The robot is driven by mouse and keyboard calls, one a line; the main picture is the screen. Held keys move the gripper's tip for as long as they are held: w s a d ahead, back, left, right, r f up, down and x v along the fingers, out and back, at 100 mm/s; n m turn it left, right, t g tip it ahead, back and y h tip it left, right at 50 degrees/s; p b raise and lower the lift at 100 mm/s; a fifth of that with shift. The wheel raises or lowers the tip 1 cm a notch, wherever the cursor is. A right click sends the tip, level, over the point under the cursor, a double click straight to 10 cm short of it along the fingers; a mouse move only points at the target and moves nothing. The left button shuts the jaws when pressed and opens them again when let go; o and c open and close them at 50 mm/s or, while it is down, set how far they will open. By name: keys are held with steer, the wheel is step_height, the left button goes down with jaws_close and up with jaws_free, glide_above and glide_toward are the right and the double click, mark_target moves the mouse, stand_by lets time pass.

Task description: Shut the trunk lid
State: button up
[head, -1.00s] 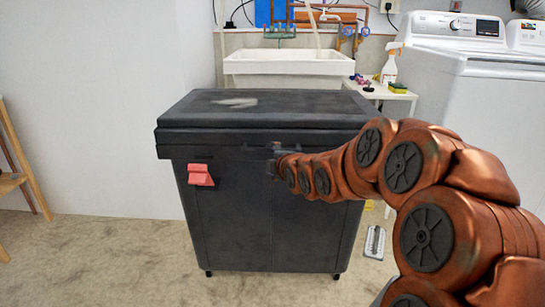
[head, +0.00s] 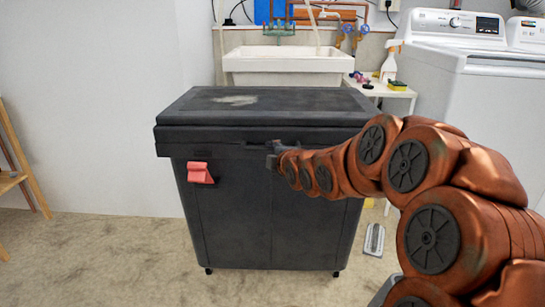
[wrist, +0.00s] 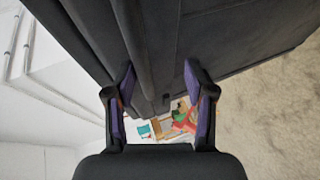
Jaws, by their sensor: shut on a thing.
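The black trunk (head: 275,215) stands upright on the floor in the middle of the head view. Its dark lid (head: 310,103), with a pale worn patch, lies about level across the top. I cannot tell whether it is fully seated. My gripper (head: 272,158) is at the trunk's front, just under the rim, right of the red tag (head: 200,172). In the wrist view, the fingers of my gripper (wrist: 160,75) stand on either side of a dark rim or handle part (wrist: 147,50) of the trunk. The exact contact is hidden.
A white sink (head: 288,65) is behind the trunk. A small white table (head: 398,93) with a spray bottle (head: 388,67) and a white washer (head: 470,100) stand to the right. A wooden frame (head: 22,155) is at the far left. The floor left of the trunk is clear.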

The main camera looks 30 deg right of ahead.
steer(key=v, duration=1.1)
steer(key=shift+s+r, duration=0.15)
steer(key=shift+s, duration=0.2)
steer(key=shift+a+r, duration=0.1)
steer(key=shift+a, duration=0.05)
steer(key=s+a+r+m+g+p, duration=0.5)
steer(key=s+r+p, duration=0.4)
steer(key=p, duration=0.5)
steer(key=s+a+r+m+g+p, duration=0.5)
steer(key=s+r+p, duration=0.3)
steer(key=s+p, duration=0.5)
steer(key=s+a+r+m+g+y+p, duration=0.1)
steer(key=s+a+r+m+g+p, duration=0.4)
steer(key=s+r+p, duration=0.4)
steer(key=s+g+p, duration=0.1)
steer(key=s+p, duration=0.1)
steer(key=p, duration=0.5)
steer(key=shift+r+m+p, duration=0.3)
steer(key=shift+s+d, duration=0.15)
